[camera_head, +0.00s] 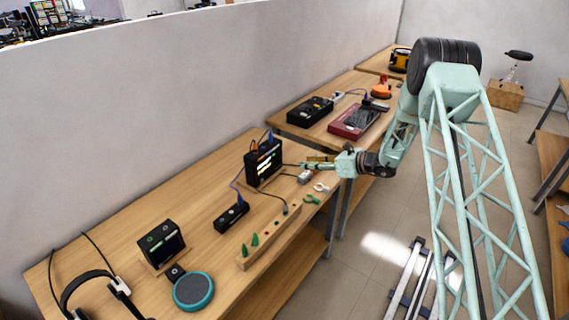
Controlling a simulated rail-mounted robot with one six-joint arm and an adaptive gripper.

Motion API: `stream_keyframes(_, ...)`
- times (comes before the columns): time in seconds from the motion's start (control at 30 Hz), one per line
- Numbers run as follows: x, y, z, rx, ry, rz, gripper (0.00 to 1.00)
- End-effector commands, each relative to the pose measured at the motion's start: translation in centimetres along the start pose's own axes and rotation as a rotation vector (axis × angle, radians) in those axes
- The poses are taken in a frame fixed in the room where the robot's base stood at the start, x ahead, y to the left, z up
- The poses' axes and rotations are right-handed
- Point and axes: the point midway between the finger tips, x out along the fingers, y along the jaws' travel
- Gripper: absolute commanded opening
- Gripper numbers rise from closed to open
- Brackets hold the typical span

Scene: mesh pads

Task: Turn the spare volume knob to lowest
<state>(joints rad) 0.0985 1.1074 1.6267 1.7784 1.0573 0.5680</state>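I cannot pick out for sure which part is the spare volume knob at this size. A black device with a lit screen (265,163) stands upright near the far end of the front bench, with cables on its top. My gripper (306,164) reaches in from the right, just to the right of the lit device. Its fingers are too small to show whether they are open or shut, and I cannot tell whether they touch anything.
A wooden rail (270,238) with green pegs lies along the bench's front edge. A black block with a blue cable (231,217), a teal-rimmed round puck (193,291) and headphones (95,290) lie nearer. The back bench holds a black box (310,111) and a red unit (354,121).

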Motion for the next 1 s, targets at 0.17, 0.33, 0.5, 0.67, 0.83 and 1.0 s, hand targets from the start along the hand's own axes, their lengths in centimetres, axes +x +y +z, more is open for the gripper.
stream_keyframes(0.17, 0.7, 0.1, 0.0, -0.001, 0.000, 0.001, 0.28)
stream_keyframes(0.33, 2.1, 0.1, 0.0, -0.002, 0.000, 0.002, 0.28)
stream_keyframes(0.5, 4.0, 0.1, 0.0, -0.002, 0.000, 0.001, 0.28)
stream_keyframes(0.67, 6.2, 0.1, -0.1, -0.002, 0.001, 0.001, 0.28)
stream_keyframes(0.83, 8.4, 0.1, 0.1, -0.001, -0.001, 0.002, 0.28)
stream_keyframes(1.0, 10.6, 0.1, 0.0, -0.002, 0.001, 0.001, 0.28)
